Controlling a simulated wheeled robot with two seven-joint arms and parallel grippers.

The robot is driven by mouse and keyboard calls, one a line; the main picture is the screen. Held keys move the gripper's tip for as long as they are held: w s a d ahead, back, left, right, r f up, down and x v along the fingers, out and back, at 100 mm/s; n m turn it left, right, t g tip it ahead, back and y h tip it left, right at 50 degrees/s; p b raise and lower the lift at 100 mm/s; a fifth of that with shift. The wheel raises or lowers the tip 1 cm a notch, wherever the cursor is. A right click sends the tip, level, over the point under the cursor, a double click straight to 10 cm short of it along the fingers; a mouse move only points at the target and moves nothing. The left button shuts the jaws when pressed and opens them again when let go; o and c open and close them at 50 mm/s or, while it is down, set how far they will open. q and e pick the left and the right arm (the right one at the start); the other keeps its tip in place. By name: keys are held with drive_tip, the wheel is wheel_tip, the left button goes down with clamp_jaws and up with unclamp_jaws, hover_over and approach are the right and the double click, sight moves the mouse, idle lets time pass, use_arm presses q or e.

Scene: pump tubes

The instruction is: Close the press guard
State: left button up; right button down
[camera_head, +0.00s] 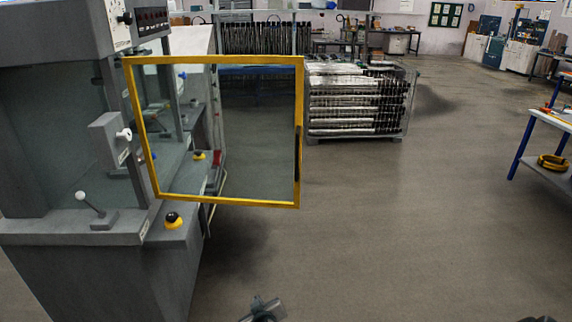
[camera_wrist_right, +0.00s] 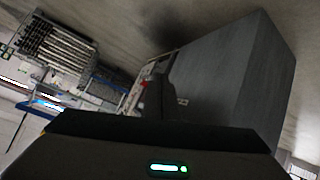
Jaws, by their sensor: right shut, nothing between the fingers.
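The press guard (camera_head: 301,100) is a clear panel in a yellow frame, in the head view at upper left. It stands swung open, reaching out to the right from the grey press (camera_head: 90,280), with a dark handle (camera_head: 297,153) on its right edge.
Press controls include a white-knobbed lever (camera_head: 85,200) and a yellow-based button (camera_head: 173,220). A wire crate (camera_head: 400,135) of metal tubes stands behind the guard. A blue-legged table (camera_head: 520,145) is at right. The floor in the middle is clear.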

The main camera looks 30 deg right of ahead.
drive_tip(key=w+d+r+m+t+h, duration=0.1)
drive_tip(key=w+d+r, duration=0.1)
drive_tip(key=r, duration=0.7)
drive_tip(key=w+d+r+m+t+h, duration=0.1)
drive_tip(key=d+r+m+h, duration=0.1)
drive_tip(key=r, duration=0.6)
drive_tip(key=w+d+r+m+t+h, duration=0.1)
drive_tip(key=w+d+r, duration=0.1)
drive_tip(key=r, duration=0.7)
use_arm(q)
drive_tip(key=shift+w+d+f+t+b, duration=0.2)
drive_tip(key=shift+w+d+b, duration=0.1)
drive_tip(key=shift+w, duration=0.2)
drive_tip(key=shift+w+d+f+t+b, duration=0.15)
drive_tip(key=shift+w+d+b, duration=0.1)
drive_tip(key=shift+w, duration=0.25)
use_arm(e)
drive_tip(key=s+d+r+m+h, duration=0.2)
drive_tip(key=r, duration=0.5)
drive_tip(key=s+d+r+m+h, duration=0.1)
drive_tip(key=s+r+m, duration=0.1)
drive_tip(key=r, duration=0.5)
drive_tip(key=shift+d+h, duration=0.35)
drive_tip(key=shift+h, duration=0.05)
use_arm(q)
drive_tip(key=shift+d, duration=0.15)
use_arm(e)
drive_tip(key=shift+w, duration=0.1)
